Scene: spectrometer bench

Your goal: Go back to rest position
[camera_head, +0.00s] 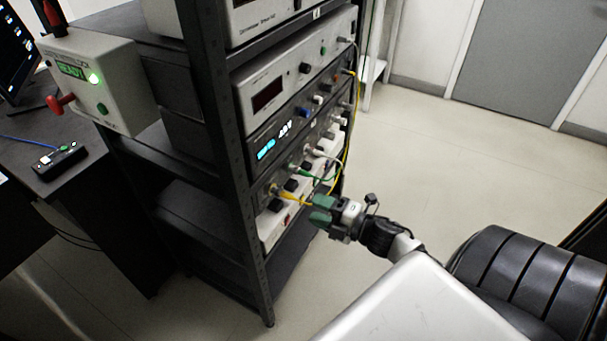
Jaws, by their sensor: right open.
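My right gripper (318,209) has green fingers and is open. It is in front of the lower instruments of the black rack (212,120), close to the yellow and green cables (293,197) at their sockets. I cannot tell whether it touches a cable. Its arm comes in from the lower right. My left gripper is not in view.
The rack holds several stacked instruments, one with a lit blue display (266,149). A white box with a green READY screen (70,69) stands left of the rack. A dark desk (60,175) holds a small handheld device (60,158). The floor (430,150) at right is clear.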

